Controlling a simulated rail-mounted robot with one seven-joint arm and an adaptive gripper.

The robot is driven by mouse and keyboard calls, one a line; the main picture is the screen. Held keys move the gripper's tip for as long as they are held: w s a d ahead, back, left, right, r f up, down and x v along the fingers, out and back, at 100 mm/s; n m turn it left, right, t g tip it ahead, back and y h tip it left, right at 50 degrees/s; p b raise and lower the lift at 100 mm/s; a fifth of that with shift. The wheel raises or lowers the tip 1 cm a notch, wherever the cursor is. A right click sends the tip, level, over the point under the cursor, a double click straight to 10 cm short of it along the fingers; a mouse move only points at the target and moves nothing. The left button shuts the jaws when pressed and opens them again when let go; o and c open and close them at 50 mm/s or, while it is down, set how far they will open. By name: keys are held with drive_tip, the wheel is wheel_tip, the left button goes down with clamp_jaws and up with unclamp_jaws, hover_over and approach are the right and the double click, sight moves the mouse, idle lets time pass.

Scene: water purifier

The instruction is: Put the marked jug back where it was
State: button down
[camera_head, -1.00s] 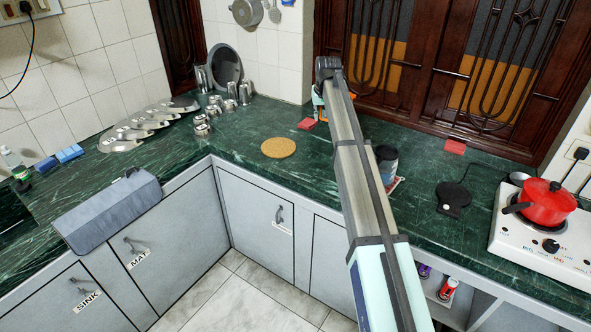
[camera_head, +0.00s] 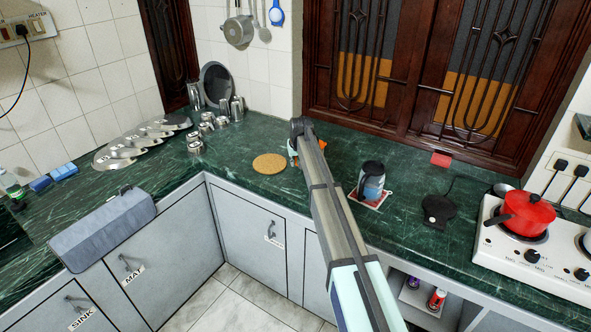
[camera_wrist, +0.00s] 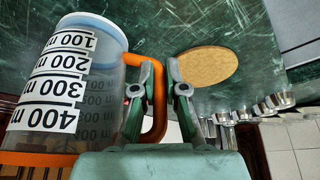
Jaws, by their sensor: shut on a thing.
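The marked jug (camera_wrist: 70,85) fills the left of the wrist view. It is clear, with a printed scale from 100 to 400, an orange rim at the picture's bottom and an orange handle. My gripper (camera_wrist: 160,72) is shut on this handle, which runs between the two fingers. In the head view my arm hides most of the jug; an orange bit of it (camera_head: 292,152) shows beside the arm's far end. A round cork mat (camera_head: 269,163) lies bare on the green counter to the left; it also shows in the wrist view (camera_wrist: 205,67). I cannot tell whether the jug touches the counter.
A dark kettle-like vessel (camera_head: 371,178) stands on a red-and-white mat (camera_head: 383,197) to the right. Beyond are a black round base (camera_head: 439,208), a red block (camera_head: 440,159) and a stove with a red pot (camera_head: 527,213). Steel cups (camera_head: 207,122) and plates stand left, behind the cork mat.

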drive_tip(key=shift+f+p, duration=0.65)
drive_tip(key=shift+f, duration=2)
drive_tip(key=shift+f, duration=0.15)
drive_tip(key=c, duration=1.2)
unclamp_jaws()
drive_tip(key=b+v, duration=0.3)
drive_tip(key=v, duration=0.9)
